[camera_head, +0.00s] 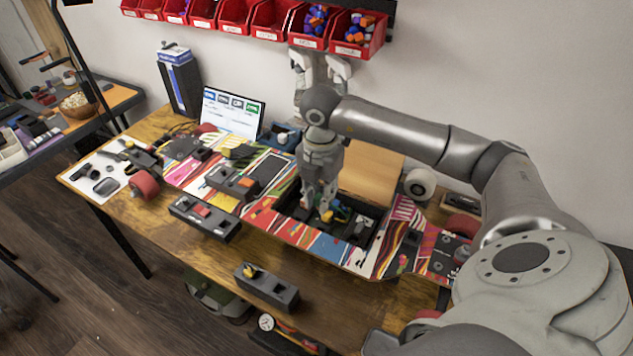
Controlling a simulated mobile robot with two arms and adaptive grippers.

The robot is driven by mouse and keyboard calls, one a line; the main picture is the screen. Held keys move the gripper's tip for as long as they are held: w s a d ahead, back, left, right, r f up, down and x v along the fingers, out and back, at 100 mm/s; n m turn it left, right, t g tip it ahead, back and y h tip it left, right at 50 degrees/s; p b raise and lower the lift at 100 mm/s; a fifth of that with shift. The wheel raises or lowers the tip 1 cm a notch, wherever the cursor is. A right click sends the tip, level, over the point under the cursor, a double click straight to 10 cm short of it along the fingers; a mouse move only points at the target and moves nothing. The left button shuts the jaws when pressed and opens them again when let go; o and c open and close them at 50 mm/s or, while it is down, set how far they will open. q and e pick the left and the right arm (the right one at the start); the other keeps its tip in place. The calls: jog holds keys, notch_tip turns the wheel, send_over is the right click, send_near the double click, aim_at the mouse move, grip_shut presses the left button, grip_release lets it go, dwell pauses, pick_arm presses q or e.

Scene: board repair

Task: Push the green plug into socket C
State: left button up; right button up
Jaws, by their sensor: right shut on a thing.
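My right gripper (322,204) points straight down into a dark open bay (362,240) in the brightly patterned board (310,240). It is shut on a small piece that its fingers mostly hide. A bit of green and yellow, seemingly the green plug (342,214), shows at the fingertips, with a small orange part beside it. The sockets inside the bay are too small and too covered to read, so I cannot tell which is socket C or whether the plug touches it. My left gripper is not in view.
Black blocks with coloured parts lie on the board (232,183) and along the wooden table's front (267,288). A lit screen (232,113) and a tall blue-and-black box (179,80) stand behind. Red bins (271,19) hang on the wall. Bare table shows at the front left.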

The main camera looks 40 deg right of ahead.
jog(key=b, duration=0.5)
send_over(319, 224)
jog(key=s+a, duration=0.1)
jog(key=s, duration=0.1)
jog(key=shift+w+a+f, duration=0.1)
jog(key=shift+f, duration=1.55)
jog(key=shift+a+f, duration=0.1)
jog(key=shift+f, duration=1.55)
jog(key=shift+f+b, duration=1.3)
jog(key=shift+f, duration=0.4)
jog(key=o, duration=1)
jog(key=shift+o, duration=1.2)
jog(key=shift+r, duration=0.25)
